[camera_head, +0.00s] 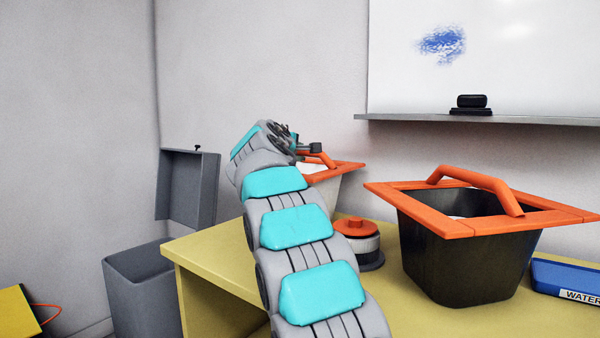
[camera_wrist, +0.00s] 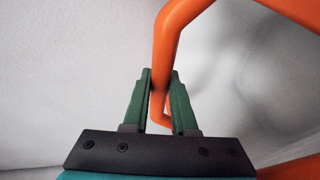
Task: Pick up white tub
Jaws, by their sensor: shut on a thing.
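The white tub (camera_head: 331,190) stands at the far side of the yellow table, with an orange rim and an orange handle (camera_head: 318,157). My arm hides much of its left part in the head view. My gripper (camera_wrist: 161,85) is shut on the orange handle (camera_wrist: 172,50), which passes between its green fingers in the wrist view. The tub's pale inside (camera_wrist: 240,75) shows behind the handle. I cannot tell whether the tub is clear of the table.
A black tub (camera_head: 455,250) with orange rim and handle stands on the yellow table (camera_head: 400,315). A round orange-topped container (camera_head: 357,240) stands between the tubs. A blue box (camera_head: 568,278) is at right. An open grey bin (camera_head: 150,290) stands left of the table.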

